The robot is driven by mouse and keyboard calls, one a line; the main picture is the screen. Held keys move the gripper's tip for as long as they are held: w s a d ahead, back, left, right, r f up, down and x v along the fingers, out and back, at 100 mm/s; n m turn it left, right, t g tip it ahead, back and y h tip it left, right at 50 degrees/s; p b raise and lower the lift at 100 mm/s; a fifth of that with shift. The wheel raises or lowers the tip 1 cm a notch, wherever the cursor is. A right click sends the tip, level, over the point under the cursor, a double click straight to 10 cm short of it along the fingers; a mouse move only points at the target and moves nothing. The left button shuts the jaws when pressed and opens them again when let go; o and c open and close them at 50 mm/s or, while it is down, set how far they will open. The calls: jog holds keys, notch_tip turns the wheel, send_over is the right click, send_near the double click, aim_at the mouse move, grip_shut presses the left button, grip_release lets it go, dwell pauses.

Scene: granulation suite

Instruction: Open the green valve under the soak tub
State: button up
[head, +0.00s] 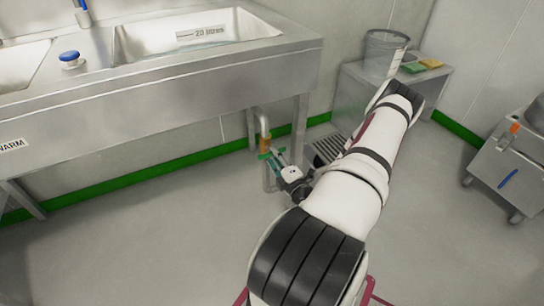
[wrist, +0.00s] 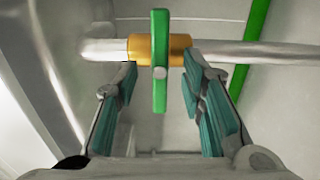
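The soak tub (head: 150,38) is a steel basin with a "20 litres" label, set in the counter. A pipe (head: 263,123) comes down beneath it and carries a brass valve body (head: 264,143). In the wrist view the valve's green handle (wrist: 160,88) is a straight bar lying across the pipe (wrist: 220,52), in front of the brass body (wrist: 180,50). My gripper (wrist: 158,68) is open, with teal finger pads on either side of the handle's lower half and gaps on both sides. In the head view my gripper (head: 273,156) is at the valve, and the handle is mostly hidden.
A floor grate (head: 326,148) lies beside my arm. A low steel table (head: 355,88) holds a clear bucket (head: 384,52) and green and yellow items. A wheeled cart (head: 512,170) stands at right. A blue-capped knob (head: 70,58) is on the counter. Floor at left is clear.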

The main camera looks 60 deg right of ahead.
jog(key=shift+x, duration=1.4)
jog(key=shift+c, duration=0.3)
grip_shut()
